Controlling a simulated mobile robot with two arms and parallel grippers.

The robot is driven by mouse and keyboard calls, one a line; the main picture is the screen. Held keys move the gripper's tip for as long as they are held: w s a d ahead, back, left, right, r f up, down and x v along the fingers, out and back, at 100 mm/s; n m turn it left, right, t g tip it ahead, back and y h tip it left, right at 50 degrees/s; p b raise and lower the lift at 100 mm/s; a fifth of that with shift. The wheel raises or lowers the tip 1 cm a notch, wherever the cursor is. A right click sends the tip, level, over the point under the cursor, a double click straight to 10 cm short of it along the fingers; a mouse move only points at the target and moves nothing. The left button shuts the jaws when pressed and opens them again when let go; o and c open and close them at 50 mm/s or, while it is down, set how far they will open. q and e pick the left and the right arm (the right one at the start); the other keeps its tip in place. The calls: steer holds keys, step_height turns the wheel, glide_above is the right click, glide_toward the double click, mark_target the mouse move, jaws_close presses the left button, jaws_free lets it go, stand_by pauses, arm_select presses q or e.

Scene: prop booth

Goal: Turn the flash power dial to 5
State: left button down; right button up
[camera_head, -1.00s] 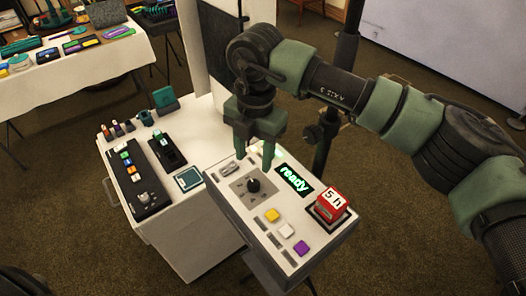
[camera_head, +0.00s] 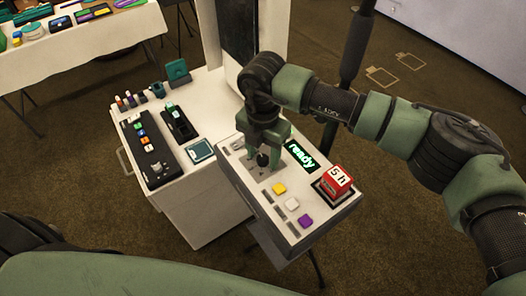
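The flash power dial appears to be the black knob (camera_head: 262,159) on a grey plate on the white control box. The fingers hide part of the plate, and no dial numbers are readable. A lit display (camera_head: 300,155) beside the dial reads "ready". My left gripper is not in view; a large green part of my own body fills the lower left.
The box also holds a red block (camera_head: 336,182) marked "5 h" and yellow (camera_head: 279,188), white (camera_head: 292,204) and purple (camera_head: 305,221) buttons. A white cabinet (camera_head: 207,205) with a black button strip (camera_head: 150,152) stands to the left. A dark pole (camera_head: 355,45) rises behind.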

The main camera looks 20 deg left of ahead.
steer(key=c, duration=1)
jaws_close()
steer(key=shift+w+f+n+b, duration=0.1)
steer(key=shift+n+b, duration=0.2)
steer(key=shift+b, duration=0.4)
steer(key=n+b, duration=0.9)
steer(key=b, duration=0.2)
steer(key=shift+a, duration=0.1)
steer(key=n+b, duration=0.2)
steer(key=n, duration=0.1)
steer(key=shift+n+b, duration=0.35)
steer(key=shift+n, duration=0.05)
steer(key=n+b, duration=0.1)
steer(key=n, duration=0.2)
steer(key=shift+n, duration=0.3)
steer(key=n+b, duration=0.1)
steer(key=n, duration=0.4)
steer(key=shift+r, duration=0.2)
steer(key=n, duration=0.5)
steer(key=shift+n+b, duration=0.35)
steer(key=shift+n, duration=0.05)
steer(key=n, duration=0.6)
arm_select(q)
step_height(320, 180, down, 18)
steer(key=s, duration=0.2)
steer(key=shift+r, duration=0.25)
arm_select(e)
steer(key=n, duration=0.5)
steer(key=shift+n, duration=0.4)
